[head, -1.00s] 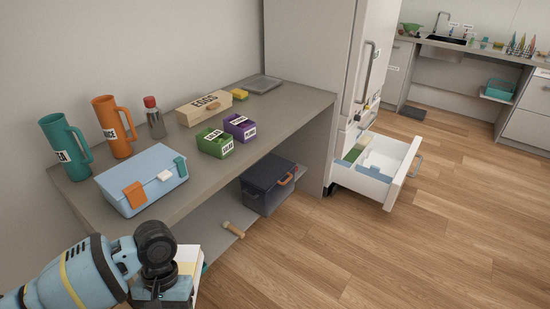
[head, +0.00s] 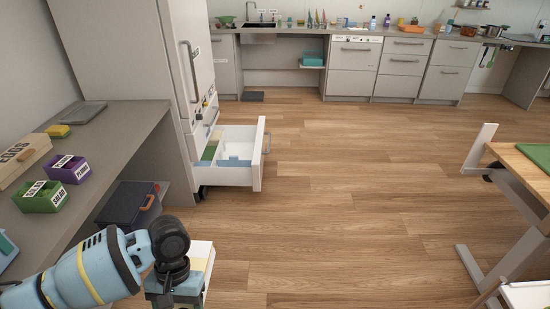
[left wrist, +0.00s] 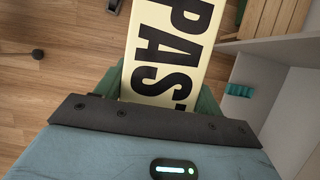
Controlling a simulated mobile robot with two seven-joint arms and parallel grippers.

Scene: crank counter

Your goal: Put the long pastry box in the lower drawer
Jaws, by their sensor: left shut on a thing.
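The long pastry box is cream with large black letters reading "PAST" in the left wrist view (left wrist: 165,45); its far end runs out of the frame. My left gripper (left wrist: 160,92) is shut on it, a jaw on each side. In the head view the box (head: 203,252) shows partly behind my left gripper (head: 178,287), low in the picture. An open white drawer (head: 258,160) sticks out low from the fridge, beyond and to the right of the box. It has green and blue things inside. My right gripper is not in view.
The grey counter (head: 105,125) on the left bears an eggs box (head: 20,158) and small green and purple boxes. A dark cooler (head: 125,203) sits under it. A wooden-topped table (head: 525,165) stands at right. The floor between (head: 350,200) is clear.

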